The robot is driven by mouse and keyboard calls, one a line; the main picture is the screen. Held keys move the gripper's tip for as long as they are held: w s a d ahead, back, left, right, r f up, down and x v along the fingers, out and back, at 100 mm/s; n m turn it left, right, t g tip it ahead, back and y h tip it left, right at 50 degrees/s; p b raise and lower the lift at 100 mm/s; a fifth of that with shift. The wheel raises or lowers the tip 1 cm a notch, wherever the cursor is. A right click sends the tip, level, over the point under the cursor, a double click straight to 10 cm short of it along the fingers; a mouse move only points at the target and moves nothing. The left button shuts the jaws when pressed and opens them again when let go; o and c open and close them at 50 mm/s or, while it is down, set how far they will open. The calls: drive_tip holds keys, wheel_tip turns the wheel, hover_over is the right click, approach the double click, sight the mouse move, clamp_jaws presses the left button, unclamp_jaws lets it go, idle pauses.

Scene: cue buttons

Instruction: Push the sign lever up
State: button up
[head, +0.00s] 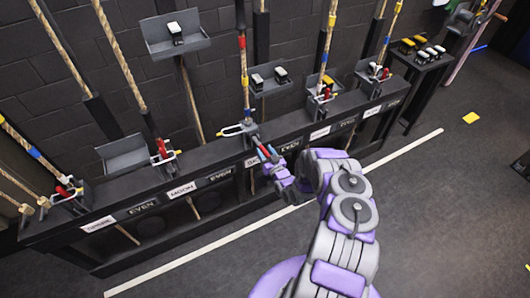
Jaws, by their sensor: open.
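The sign label (251,162) is on the front face of the long dark bench, partly hidden by my gripper. Above it is a lever mount with a pale metal bracket (233,130) beside a rope. The sign lever's red handle (263,151) slants down over the bench's front edge, toward my gripper. My purple gripper (272,160) is open, in front of the bench at this handle. The jaws overlap the handle in the picture, and I cannot tell whether they touch it.
The dark bench (215,160) carries similar levers with red handles, such as one at the left (163,150), which points up. Ropes rise from it. A side table (424,62) with white and yellow blocks stands at the upper right. Floor beyond the white line (215,247) is mostly clear.

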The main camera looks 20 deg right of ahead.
clamp_jaws()
idle(0.5)
